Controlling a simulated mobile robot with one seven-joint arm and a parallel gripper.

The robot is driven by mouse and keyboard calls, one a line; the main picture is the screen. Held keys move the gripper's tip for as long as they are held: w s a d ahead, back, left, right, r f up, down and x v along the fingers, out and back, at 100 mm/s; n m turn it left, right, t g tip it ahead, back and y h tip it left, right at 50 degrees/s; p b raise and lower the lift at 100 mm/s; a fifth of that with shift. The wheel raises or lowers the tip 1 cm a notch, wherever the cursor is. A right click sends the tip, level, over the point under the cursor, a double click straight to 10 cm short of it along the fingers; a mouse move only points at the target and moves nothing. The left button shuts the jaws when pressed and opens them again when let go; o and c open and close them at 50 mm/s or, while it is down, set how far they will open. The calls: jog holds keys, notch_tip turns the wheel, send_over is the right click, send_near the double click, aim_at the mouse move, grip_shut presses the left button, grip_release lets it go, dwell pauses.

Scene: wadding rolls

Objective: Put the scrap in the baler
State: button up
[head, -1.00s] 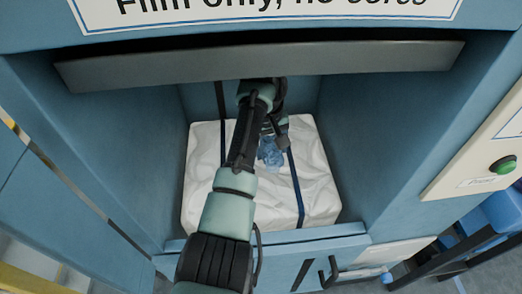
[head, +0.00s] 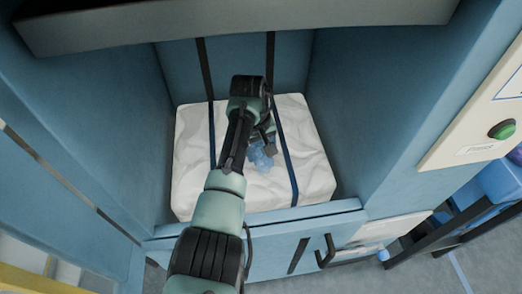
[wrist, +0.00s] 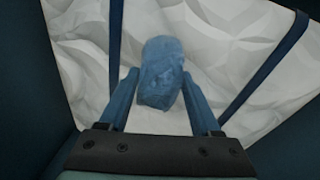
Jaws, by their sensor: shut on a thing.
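The blue baler (head: 345,110) stands open in front of me, with a white strapped bale of film (head: 310,165) in its chamber. My gripper (wrist: 160,88) reaches into the chamber over the bale. It is shut on a crumpled translucent blue scrap (wrist: 160,72); the scrap also shows in the head view (head: 262,156), partly hidden by my arm. The scrap is above or against the bale's top; I cannot tell whether it touches.
Two dark straps (head: 283,150) run over the bale. A grey plate (head: 240,25) hangs across the top of the opening. A panel with a green button (head: 502,129) is at the right. Blue chamber walls stand close on both sides.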

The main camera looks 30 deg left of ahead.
jog(key=o, duration=1.4)
jog(key=shift+f, duration=0.1)
jog(key=shift+c, duration=0.2)
notch_tip(320, 180, up, 12)
jog(key=s+p, duration=0.2)
jog(key=p, duration=0.2)
jog(key=shift+a, duration=0.15)
